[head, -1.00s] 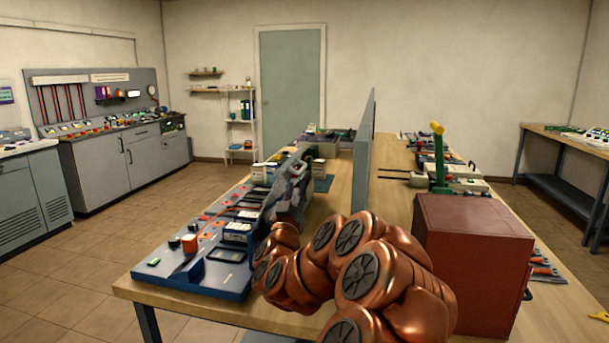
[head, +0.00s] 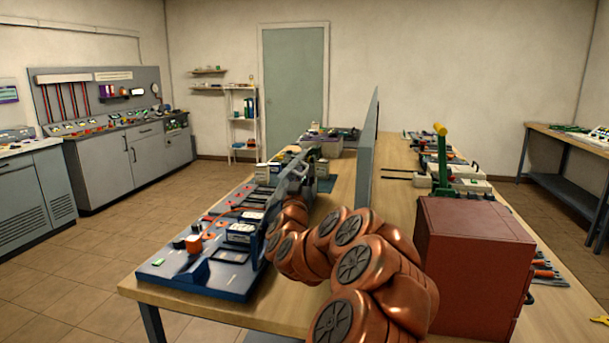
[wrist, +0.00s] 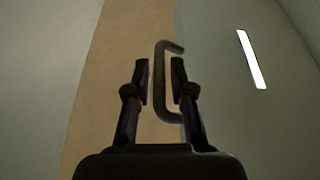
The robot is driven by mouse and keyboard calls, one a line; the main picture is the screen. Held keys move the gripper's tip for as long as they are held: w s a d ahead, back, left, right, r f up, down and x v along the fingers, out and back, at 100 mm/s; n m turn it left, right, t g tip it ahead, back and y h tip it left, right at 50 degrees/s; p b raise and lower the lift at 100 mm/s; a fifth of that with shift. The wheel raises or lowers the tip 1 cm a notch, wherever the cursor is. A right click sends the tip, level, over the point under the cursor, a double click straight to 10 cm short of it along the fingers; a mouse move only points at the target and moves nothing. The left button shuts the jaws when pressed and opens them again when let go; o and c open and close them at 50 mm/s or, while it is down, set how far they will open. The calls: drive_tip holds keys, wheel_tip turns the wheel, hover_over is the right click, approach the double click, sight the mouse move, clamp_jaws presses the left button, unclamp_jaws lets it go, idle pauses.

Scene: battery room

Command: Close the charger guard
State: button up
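In the wrist view, a grey C-shaped handle (wrist: 159,90) stands between the two fingers of my gripper (wrist: 159,75). The fingers are apart, with a narrow gap showing on each side of the bar. The handle's ends meet a smooth grey-green panel (wrist: 225,100) on the right, which seems to be the charger guard. In the head view, my gripper (head: 296,180) is over the right side of the blue charger board (head: 200,278). My copper arm hides part of this area, and the guard's angle cannot be told from here.
The board lies on a wooden bench (head: 185,313) with orange and black knobs on it. A tall grey divider (head: 368,150) stands right of my gripper. A dark red box (head: 475,265) stands right of my arm. Floor is free on the left.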

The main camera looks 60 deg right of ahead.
drive_tip(key=shift+c, duration=0.2)
clamp_jaws()
idle(0.5)
